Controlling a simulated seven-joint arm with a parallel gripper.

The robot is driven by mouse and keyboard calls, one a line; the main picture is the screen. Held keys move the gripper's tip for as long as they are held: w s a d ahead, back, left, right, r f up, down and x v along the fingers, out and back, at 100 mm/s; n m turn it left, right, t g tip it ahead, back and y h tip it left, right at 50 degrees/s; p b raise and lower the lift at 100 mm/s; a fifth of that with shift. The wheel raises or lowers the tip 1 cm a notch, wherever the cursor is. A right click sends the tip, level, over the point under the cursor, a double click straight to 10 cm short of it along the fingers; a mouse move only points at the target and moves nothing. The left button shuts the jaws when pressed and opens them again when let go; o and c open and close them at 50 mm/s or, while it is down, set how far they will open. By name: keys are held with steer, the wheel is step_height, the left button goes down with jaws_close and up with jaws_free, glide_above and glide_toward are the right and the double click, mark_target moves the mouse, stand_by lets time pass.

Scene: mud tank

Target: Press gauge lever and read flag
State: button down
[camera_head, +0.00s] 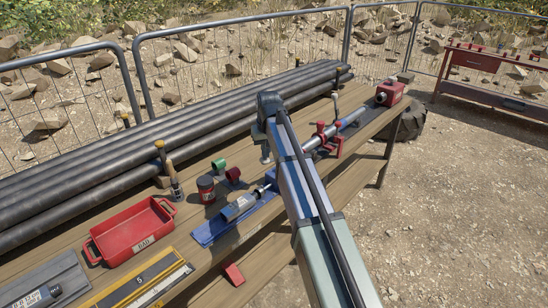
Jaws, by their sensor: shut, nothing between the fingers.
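A red clamp-like fixture (322,138) stands on the wooden bench, just right of my arm. A steel rod (352,117) runs from it toward a red box-shaped unit (391,92) at the bench's far right end. A grey cylindrical tool (241,206) with a pale label and thin tip lies on a blue mat (205,234), left of my arm. I cannot tell which part is the gauge lever or the flag. My arm crosses the middle of the view and covers part of the bench. My gripper is not visible; the arm hides it or it lies outside the view.
Long dark pipes (170,135) lie along the bench's back. A red tray (132,232) marked "BAD", a red can (206,188), a green ring (218,166) and a dark red ring (233,175) stand left of my arm. A yellow-edged board (135,282) lies at the front left.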

steer(key=w+v, duration=0.1)
steer(key=v, duration=0.6)
steer(key=shift+w+a+r, duration=0.2)
steer(key=shift+w+r, duration=0.05)
steer(key=shift+r, duration=0.15)
steer(key=d+f+m+t+y, duration=0.1)
steer(key=d+f+y, duration=0.3)
steer(key=d+f, duration=0.8)
steer(key=s+d+f+m+g+h, duration=0.1)
steer(key=s+f, duration=0.6)
steer(key=f, duration=0.4)
steer(key=s+d+f+g, duration=0.1)
steer(key=s+f+g, duration=0.1)
steer(key=s+f, duration=0.7)
steer(key=s+d+f+m+g+h, duration=0.1)
steer(key=s+f, duration=0.4)
steer(key=f, duration=0.8)
steer(key=s+f+g+h, duration=0.1)
steer(key=s+f, duration=0.4)
steer(key=s, duration=0.7)
steer(key=s+d+f+g, duration=0.1)
steer(key=s+f+g, duration=0.2)
steer(key=s, duration=0.9)
steer(key=s+f+g+h, duration=0.1)
steer(key=s+f+g, duration=0.1)
steer(key=s+f, duration=0.6)
steer(key=s, duration=0.4)
steer(key=shift+s+d+f+h, duration=0.3)
steer(key=shift+s+d+f, duration=0.05)
steer(key=shift+d+f, duration=0.05)
